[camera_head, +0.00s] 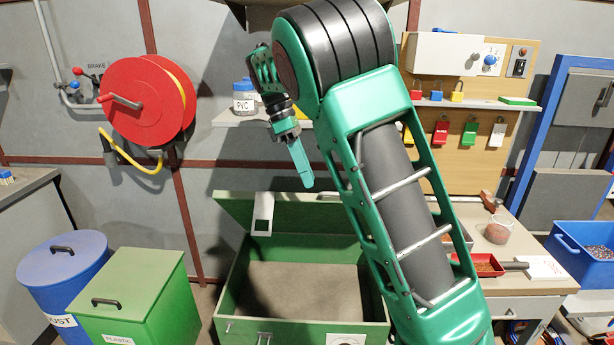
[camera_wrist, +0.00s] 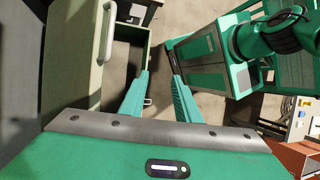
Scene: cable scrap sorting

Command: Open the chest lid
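The green chest (camera_head: 240,325) stands on the floor in the middle of the head view. Its lid (camera_head: 300,212) is raised at the back, with the inside and bare bottom of the chest exposed; the exact lid angle is hard to tell. My gripper (camera_head: 305,180) is in the air above the lid, pointing down. In the wrist view its two fingers (camera_wrist: 161,77) are apart with nothing between them. The lid (camera_wrist: 72,60) and its pale handle (camera_wrist: 105,45) show to their left, apart from the fingers.
A green plastic bin (camera_head: 140,300) and a blue dust bin (camera_head: 60,270) stand left of the chest. A red hose reel (camera_head: 140,100) hangs on the wall. A shelf with a PVC jar (camera_head: 244,100) is behind my gripper. A workbench (camera_head: 520,270) and blue crate (camera_head: 580,260) are at right.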

